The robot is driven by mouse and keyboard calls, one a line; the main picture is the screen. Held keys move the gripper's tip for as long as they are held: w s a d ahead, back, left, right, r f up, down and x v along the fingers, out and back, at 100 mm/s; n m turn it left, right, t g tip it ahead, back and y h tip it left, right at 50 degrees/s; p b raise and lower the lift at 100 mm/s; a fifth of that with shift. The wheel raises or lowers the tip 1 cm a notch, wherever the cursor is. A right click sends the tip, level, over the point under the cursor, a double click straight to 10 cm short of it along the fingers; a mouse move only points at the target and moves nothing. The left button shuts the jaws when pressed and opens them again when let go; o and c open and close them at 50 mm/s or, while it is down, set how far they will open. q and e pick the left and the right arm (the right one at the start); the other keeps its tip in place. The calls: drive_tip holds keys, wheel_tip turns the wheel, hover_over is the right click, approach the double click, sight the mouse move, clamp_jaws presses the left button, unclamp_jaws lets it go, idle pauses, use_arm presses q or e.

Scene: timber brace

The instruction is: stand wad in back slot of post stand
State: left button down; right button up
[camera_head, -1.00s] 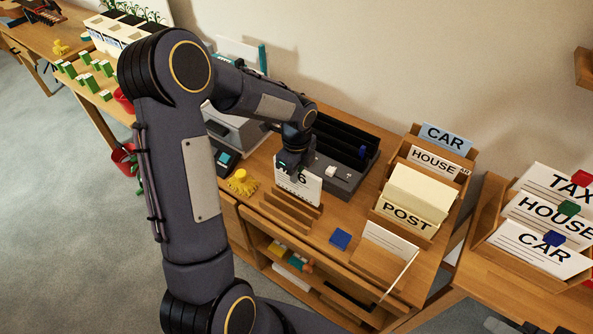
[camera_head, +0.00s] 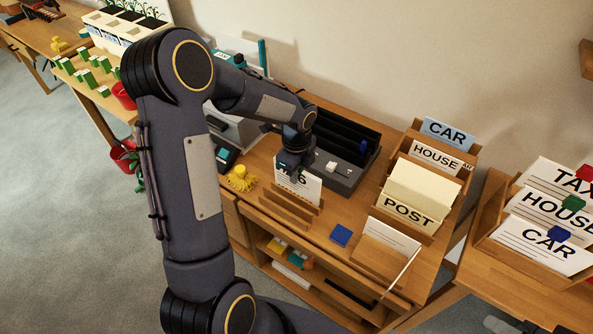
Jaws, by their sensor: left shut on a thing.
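A white wad of paper with dark print ending in a 6 (camera_head: 307,189) stands upright in a low slotted wooden holder (camera_head: 287,207) at the middle of the desk. My left gripper (camera_head: 289,171) is shut on the wad's top edge from above and hides part of its print. The post stand (camera_head: 402,230) is a stepped wooden rack to the right, with a cream card marked POST (camera_head: 408,213) in front. Taller cream sheets (camera_head: 422,182) stand behind that card. The bottoms of its slots are hidden. My right gripper is not in view.
A black-slotted tray (camera_head: 345,178) lies behind the wad. HOUSE (camera_head: 436,159) and CAR (camera_head: 448,134) cards stand at the rack's back. A blue block (camera_head: 341,235) and a smaller wooden holder with a white sheet (camera_head: 390,240) are in front. A yellow tassel-like thing (camera_head: 241,179) lies left.

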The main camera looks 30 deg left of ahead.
use_arm(q)
drive_tip(key=shift+f+b, duration=0.45)
drive_tip(key=shift+f, duration=0.3)
drive_tip(key=c, duration=0.8)
unclamp_jaws()
drive_tip(key=shift+c, duration=0.2)
drive_tip(key=shift+r, duration=0.15)
wheel_tip(320, 180, up, 8)
drive_tip(key=p, duration=0.6)
drive_tip(key=shift+p, duration=0.3)
